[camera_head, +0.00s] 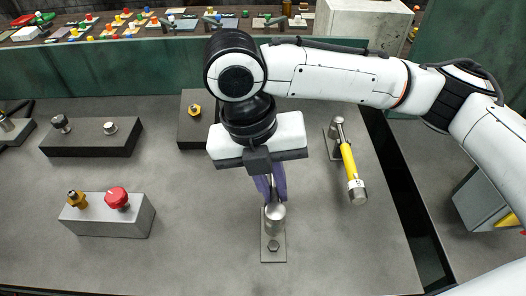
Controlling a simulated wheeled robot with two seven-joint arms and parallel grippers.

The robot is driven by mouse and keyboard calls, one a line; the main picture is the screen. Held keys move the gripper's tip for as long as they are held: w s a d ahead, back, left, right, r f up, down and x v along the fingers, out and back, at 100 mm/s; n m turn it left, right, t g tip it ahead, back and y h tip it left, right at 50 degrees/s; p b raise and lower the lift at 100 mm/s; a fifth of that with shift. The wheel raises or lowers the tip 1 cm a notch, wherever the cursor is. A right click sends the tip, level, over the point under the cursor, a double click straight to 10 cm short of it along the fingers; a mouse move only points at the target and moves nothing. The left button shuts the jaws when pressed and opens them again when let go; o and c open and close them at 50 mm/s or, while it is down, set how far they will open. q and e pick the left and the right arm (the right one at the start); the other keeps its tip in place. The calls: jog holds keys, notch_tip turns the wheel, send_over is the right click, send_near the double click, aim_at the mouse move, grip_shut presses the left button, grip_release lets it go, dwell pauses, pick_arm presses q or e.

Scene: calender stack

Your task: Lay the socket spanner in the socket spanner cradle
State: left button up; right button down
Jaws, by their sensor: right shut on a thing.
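My right gripper (272,196) points down over the middle of the grey table, its purple fingers shut on a silver cylindrical piece (275,220). This piece is just above or on a narrow grey plate (272,257) with a hex nut (273,245); I cannot tell whether they touch. To the right, a yellow-handled tool (348,160) with silver ends extends from a small grey plate (328,148). I cannot tell for certain which of these is the socket spanner or its cradle. My left gripper is out of view.
On the left stand a dark block (90,145) with two metal knobs and a grey box (135,225) with a red knob and a brass knob. A dark plate (190,132) with a brass nut lies behind. A dark gap (405,205) runs along the table's right side.

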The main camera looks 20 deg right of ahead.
jog(key=shift+r, duration=0.15)
jog(key=shift+s, duration=0.3)
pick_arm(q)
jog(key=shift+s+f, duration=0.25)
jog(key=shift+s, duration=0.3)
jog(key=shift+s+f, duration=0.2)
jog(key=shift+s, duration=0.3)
pick_arm(e)
jog(key=shift+r, duration=0.1)
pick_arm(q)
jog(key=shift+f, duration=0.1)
pick_arm(e)
jog(key=shift+a+b+x, duration=0.25)
jog(key=shift+b+x, duration=0.2)
jog(key=shift+x, duration=0.65)
jog(key=shift+a+b+x, duration=0.2)
jog(key=shift+b+x, duration=0.25)
jog(key=shift+x, duration=0.7)
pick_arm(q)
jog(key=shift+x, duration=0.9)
pick_arm(e)
jog(key=shift+w+f, duration=0.2)
jog(key=shift+f, duration=0.55)
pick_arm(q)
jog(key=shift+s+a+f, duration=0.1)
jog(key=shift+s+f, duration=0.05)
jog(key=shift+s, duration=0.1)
